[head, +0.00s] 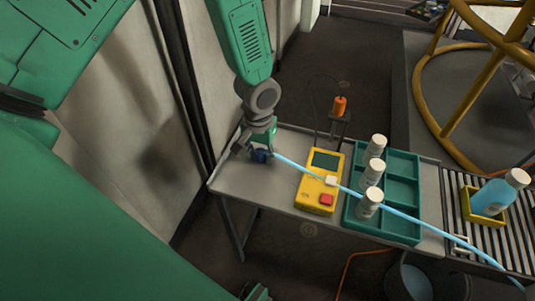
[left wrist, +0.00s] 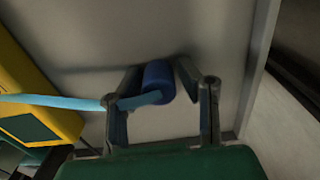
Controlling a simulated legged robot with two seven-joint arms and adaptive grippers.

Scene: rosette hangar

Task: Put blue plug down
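The blue plug (head: 261,156) is at the left end of the grey table, at the end of a light blue cable (head: 405,216). My left gripper (head: 257,145) reaches down over it from above. In the left wrist view the plug (left wrist: 158,82) sits between the two fingertips of the left gripper (left wrist: 160,85), which close in on both its sides. The cable leaves the plug to the left across one finger. Whether the plug touches the table top (left wrist: 90,30) is hard to tell. My right gripper does not show.
A yellow box (head: 318,190) with a red button, also in the left wrist view (left wrist: 45,110), lies right of the plug. Beyond it is a teal tray (head: 402,190) with white-capped bottles (head: 372,172). An orange item (head: 340,106) stands behind. A wall (head: 205,60) borders the left.

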